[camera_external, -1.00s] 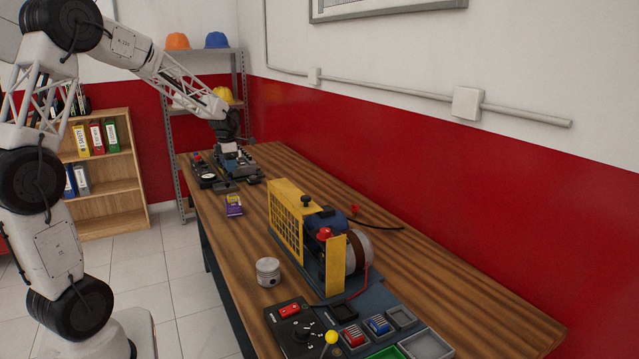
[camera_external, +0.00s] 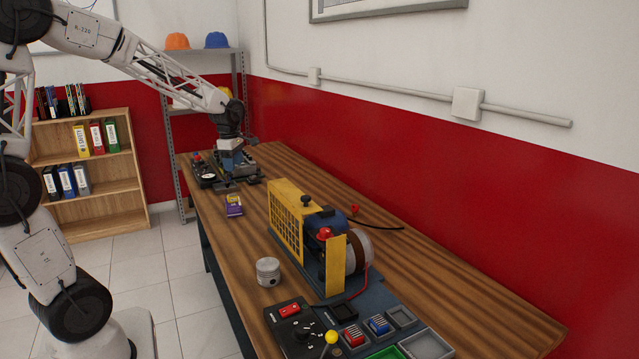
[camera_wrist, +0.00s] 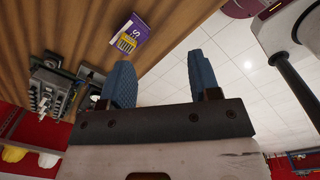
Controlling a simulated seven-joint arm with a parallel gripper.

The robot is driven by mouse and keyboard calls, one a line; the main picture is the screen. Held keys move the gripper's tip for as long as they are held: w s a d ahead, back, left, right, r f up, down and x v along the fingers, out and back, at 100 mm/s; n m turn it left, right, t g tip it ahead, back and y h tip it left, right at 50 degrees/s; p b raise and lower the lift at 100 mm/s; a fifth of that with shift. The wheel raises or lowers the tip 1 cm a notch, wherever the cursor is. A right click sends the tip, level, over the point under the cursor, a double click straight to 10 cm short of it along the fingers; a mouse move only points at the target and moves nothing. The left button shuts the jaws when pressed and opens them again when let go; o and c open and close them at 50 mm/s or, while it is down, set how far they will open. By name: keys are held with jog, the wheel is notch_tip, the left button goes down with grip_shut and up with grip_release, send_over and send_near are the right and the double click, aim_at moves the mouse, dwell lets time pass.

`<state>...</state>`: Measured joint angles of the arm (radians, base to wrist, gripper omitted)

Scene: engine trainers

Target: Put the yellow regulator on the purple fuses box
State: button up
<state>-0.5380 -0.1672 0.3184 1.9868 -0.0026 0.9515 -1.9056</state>
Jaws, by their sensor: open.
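The purple fuses box (camera_external: 234,205) lies on the wooden table, near its left edge, towards the far end. In the wrist view the box (camera_wrist: 130,38) shows a yellow fuse picture on its label, beyond the fingers. My gripper (camera_external: 237,183) is above the far end of the table, just beyond the box. In the wrist view its two blue fingers (camera_wrist: 160,62) are apart with nothing between them. I cannot identify the yellow regulator for sure; a yellow ball-shaped knob (camera_external: 331,337) stands at the near control panel.
A dark engine trainer (camera_external: 205,172) sits at the far end beside my gripper. A larger trainer with a yellow guard (camera_external: 286,222) fills the table's middle. A metal piston (camera_external: 268,271) stands near the left edge. Coloured trays (camera_external: 427,345) are at the near end.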

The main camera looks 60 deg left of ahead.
jog(key=s+d+r+m, duration=0.1)
jog(key=s+d+m, duration=0.2)
jog(key=d+m, duration=0.25)
jog(key=s+d+r+m+t, duration=0.1)
jog(key=s+d+r+m, duration=0.2)
jog(key=d, duration=0.4)
jog(key=s+d+m, duration=0.3)
jog(key=d+m, duration=0.2)
jog(key=d, duration=0.2)
jog(key=s+d+f+m+t, duration=0.1)
jog(key=s+d+m, duration=1.1)
jog(key=s+m, duration=0.1)
jog(key=shift+s+f+m, duration=0.2)
jog(key=shift+s+m, duration=0.05)
jog(key=shift+m, duration=0.6)
